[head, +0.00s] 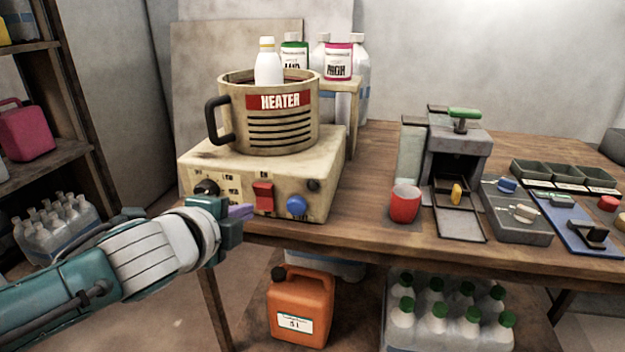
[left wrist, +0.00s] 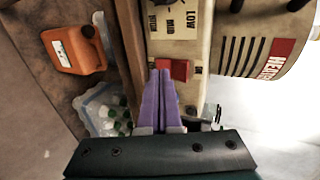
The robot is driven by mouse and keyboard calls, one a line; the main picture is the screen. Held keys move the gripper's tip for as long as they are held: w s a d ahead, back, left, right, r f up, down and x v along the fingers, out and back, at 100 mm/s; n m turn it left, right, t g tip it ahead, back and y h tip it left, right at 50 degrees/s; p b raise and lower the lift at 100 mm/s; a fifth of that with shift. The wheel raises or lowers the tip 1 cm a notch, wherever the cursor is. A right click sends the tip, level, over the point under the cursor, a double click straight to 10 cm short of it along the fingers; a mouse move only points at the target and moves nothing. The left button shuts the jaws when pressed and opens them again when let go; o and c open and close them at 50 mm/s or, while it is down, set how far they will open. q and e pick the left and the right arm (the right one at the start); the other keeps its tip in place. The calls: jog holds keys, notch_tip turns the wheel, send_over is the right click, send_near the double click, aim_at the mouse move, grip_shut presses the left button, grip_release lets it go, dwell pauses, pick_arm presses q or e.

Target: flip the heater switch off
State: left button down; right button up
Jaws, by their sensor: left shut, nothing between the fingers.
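The heater (head: 265,175) is a worn cream box on the table, with a large mug-shaped vat (head: 270,135) labelled HEATER on top. Its red switch (head: 263,196) is on the front panel, between a black dial (head: 206,188) and a blue knob (head: 297,205). In the left wrist view the red switch (left wrist: 181,70) is just beyond the purple fingertips. My left gripper (head: 246,212) is shut and empty, just left of the switch in the head view; its fingers also show in the left wrist view (left wrist: 160,75). I cannot tell whether they touch the switch. My right gripper is not in view.
A red cup (head: 404,204) stands right of the heater, and a grey device with a green handle (head: 458,150) is farther right. An orange canister (head: 300,305) and several green-capped bottles (head: 455,315) are below the table. A shelf (head: 60,95) stands at the left.

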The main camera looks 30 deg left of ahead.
pick_arm(q)
jog(key=s+d+r, duration=0.1)
jog(key=s+d, duration=0.1)
jog(key=s, duration=0.8)
jog(key=shift+s+d+p, duration=0.25)
jog(key=shift+d+p, duration=0.05)
jog(key=shift+p, duration=0.1)
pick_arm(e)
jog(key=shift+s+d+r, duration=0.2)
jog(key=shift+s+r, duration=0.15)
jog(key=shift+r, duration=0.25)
pick_arm(q)
jog(key=s+d+r+n+g+h+p, duration=0.2)
jog(key=s+d+r+n+g+p, duration=0.3)
jog(key=s+r+n+p, duration=0.3)
jog(key=s+d+r+n+g+h+p, duration=0.1)
jog(key=s+d+r+n+g+p, duration=0.35)
jog(key=s+r+n+p, duration=0.35)
notch_tip(320, 180, up, 35)
jog(key=s+m+p, duration=0.1)
jog(key=m+p, duration=0.1)
jog(key=p, duration=3.2)
jog(key=shift+r+m, duration=0.15)
jog(key=shift+m, duration=0.15)
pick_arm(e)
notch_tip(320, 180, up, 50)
pick_arm(q)
jog(key=shift+s, duration=0.1)
